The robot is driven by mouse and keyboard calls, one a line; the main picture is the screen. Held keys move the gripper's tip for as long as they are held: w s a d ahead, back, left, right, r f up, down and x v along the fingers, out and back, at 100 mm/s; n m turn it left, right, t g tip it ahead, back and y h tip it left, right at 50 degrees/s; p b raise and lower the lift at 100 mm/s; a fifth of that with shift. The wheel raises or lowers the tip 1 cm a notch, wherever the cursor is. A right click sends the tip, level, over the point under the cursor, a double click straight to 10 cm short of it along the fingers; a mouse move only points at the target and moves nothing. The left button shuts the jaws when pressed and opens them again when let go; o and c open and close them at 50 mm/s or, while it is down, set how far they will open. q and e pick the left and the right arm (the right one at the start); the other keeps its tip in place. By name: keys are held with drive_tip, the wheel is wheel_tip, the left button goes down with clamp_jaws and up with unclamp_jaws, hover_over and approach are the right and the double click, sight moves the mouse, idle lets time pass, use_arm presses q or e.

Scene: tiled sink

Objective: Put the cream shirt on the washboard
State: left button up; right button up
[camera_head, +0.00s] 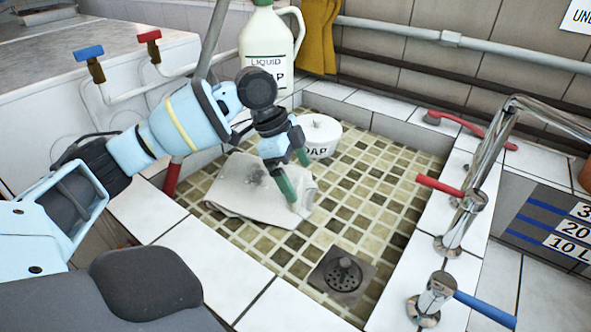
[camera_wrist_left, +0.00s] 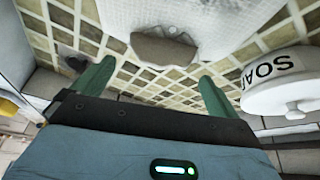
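A pale cream-grey cloth, likely the cream shirt (camera_head: 235,190), lies flat and a little rumpled on the tiled sink floor. In the left wrist view the pale cloth (camera_wrist_left: 205,18) fills the top, with a brownish-grey fold (camera_wrist_left: 165,50) ahead of the fingers. My left gripper (camera_head: 298,180) points down at the cloth's right part. Its green fingers stand wide apart with nothing clearly between them, also in the left wrist view (camera_wrist_left: 155,72). I cannot tell whether a finger touches the cloth. I cannot make out a washboard. My right gripper is not in view.
A round white soap tub (camera_head: 322,135) stands close behind my left gripper. A white liquid soap jug (camera_head: 267,45) stands behind it. A drain (camera_head: 342,275) lies at the sink's front. Taps with a red handle (camera_head: 440,185) and blue handle (camera_head: 485,309) line the right rim.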

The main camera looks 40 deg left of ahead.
use_arm(q)
drive_tip(key=shift+a+r, duration=0.1)
drive_tip(key=shift+r, duration=0.25)
drive_tip(key=p+v, duration=0.2)
drive_tip(key=v, duration=0.9)
drive_tip(key=shift+r, duration=0.25)
drive_tip(key=shift+a, duration=0.1)
